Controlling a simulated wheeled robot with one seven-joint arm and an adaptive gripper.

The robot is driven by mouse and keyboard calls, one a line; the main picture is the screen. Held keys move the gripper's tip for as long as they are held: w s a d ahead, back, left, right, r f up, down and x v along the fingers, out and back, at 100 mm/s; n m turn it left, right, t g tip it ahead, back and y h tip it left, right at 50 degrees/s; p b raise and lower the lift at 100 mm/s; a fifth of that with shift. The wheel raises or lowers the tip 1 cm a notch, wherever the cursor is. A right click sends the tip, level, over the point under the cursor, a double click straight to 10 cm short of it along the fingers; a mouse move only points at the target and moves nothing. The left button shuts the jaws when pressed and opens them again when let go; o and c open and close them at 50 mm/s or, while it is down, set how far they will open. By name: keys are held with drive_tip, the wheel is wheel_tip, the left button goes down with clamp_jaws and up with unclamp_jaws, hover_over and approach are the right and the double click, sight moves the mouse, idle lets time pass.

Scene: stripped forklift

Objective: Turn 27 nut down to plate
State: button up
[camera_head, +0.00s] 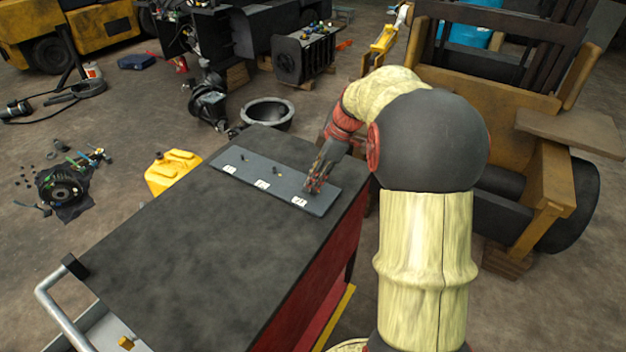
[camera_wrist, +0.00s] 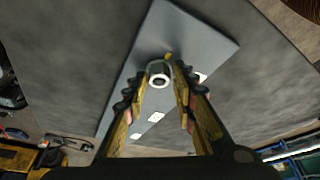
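A grey plate (camera_head: 240,178) with three white labels lies on the cart top; the nearest label (camera_head: 299,201) seems to read 27. My gripper (camera_head: 314,186) points down at this end of the plate, beside that label. In the wrist view, a bright metal ring with a dark centre, apparently the 27 nut (camera_wrist: 158,80), sits between the fingertips of my gripper (camera_wrist: 160,72). The fingers are close on both sides of it; whether they touch it I cannot tell. Its height above the plate (camera_wrist: 210,43) is unclear. The head view hides the nut behind my fingers.
The black cart top (camera_head: 185,250) is clear in front of the plate. Small studs (camera_head: 275,171) stand on the plate by the other labels. A yellow canister (camera_head: 170,172) and a dark bowl-shaped part (camera_head: 267,112) are on the floor beyond the cart.

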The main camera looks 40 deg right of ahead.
drive_tip(key=o, duration=0.4)
drive_tip(key=shift+f, duration=0.1)
drive_tip(key=v, duration=1.2)
